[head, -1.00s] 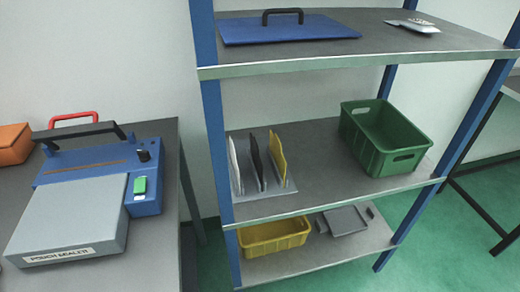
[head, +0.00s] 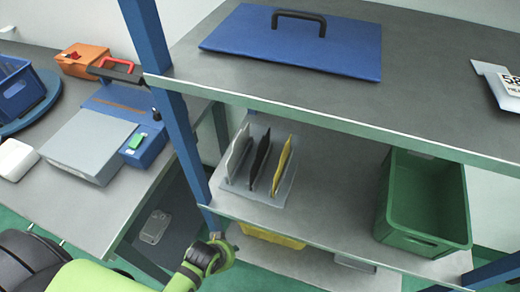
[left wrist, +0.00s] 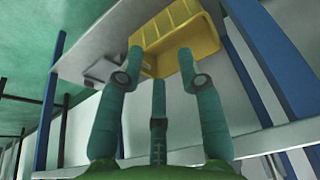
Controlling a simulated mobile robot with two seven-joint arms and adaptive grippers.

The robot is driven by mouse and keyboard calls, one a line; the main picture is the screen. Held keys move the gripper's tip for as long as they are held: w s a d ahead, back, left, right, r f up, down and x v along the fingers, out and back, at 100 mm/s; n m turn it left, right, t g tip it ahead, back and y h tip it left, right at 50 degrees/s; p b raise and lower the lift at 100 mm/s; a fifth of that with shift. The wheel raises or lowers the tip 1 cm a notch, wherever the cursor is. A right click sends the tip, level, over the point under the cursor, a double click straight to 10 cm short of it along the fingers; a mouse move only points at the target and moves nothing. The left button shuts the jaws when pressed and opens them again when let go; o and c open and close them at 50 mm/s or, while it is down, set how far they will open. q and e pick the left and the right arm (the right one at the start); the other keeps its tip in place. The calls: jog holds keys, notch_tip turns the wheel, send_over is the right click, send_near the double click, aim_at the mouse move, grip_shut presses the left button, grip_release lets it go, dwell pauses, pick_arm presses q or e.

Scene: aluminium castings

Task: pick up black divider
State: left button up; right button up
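The black divider (head: 260,158) stands upright, leaning slightly, in a grey rack (head: 281,197) on the middle shelf. It is between a white divider (head: 240,150) and a yellow divider (head: 282,166), apart from both. My left arm comes in at the bottom left of the head view and ends below the rack, near the shelf's front left corner. In the left wrist view my left gripper (left wrist: 160,68) has its fingers spread with nothing between them. A yellow bin (left wrist: 185,38) lies beyond the fingertips. My right gripper is not in view.
The blue shelf post (head: 175,125) stands left of the rack. The upper shelf, with a blue lid (head: 290,50), hangs over it. A green bin (head: 422,205) is at the right; the shelf between is clear.

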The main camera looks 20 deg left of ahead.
pick_arm(q)
jog(key=w+r+t, duration=0.1)
jog(key=w+r, duration=0.1)
jog(key=r, duration=0.2)
jog(key=w+r+p, duration=0.1)
jog(key=r, duration=0.3)
jog(key=w+r+t+p, duration=0.1)
jog(key=w+r, duration=0.1)
jog(key=r, duration=0.2)
jog(key=shift+w+r+t, duration=0.3)
jog(key=n+t+p, duration=0.1)
jog(key=n+t, duration=0.1)
jog(key=t, duration=0.5)
send_near(261, 144)
jog(key=x, duration=0.4)
jog(key=p+x, duration=0.1)
jog(key=x, duration=0.4)
jog(key=shift+w+p, duration=0.15)
jog(key=shift+p, duration=0.15)
jog(key=shift+w+f, duration=0.25)
jog(key=shift+w, duration=0.05)
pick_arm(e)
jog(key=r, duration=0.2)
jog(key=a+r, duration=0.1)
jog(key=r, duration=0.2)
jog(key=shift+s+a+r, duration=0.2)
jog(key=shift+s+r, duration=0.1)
pick_arm(q)
grip_shut()
